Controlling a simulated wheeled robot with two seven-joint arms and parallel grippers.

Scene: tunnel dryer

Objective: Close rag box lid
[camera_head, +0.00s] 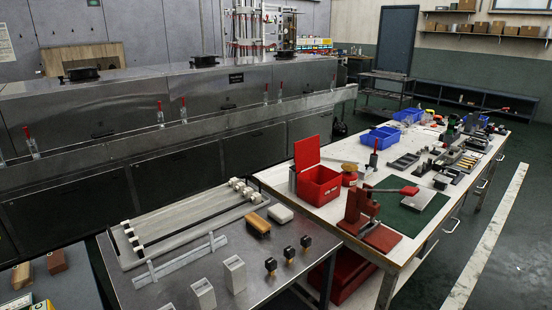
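The rag box is most likely the red box (318,188) near the left end of the long workbench. Its red lid (307,153) stands upright, hinged open at the box's back left edge. The box's open top faces up, and its contents are too small to make out. Neither of my grippers shows in the head view.
A red press (362,215) stands in front of the box to the right, beside a green mat (412,203). A small red can (349,175) is just right of the box. Blue bins (378,138) sit farther back. A metal table (240,262) is in the foreground.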

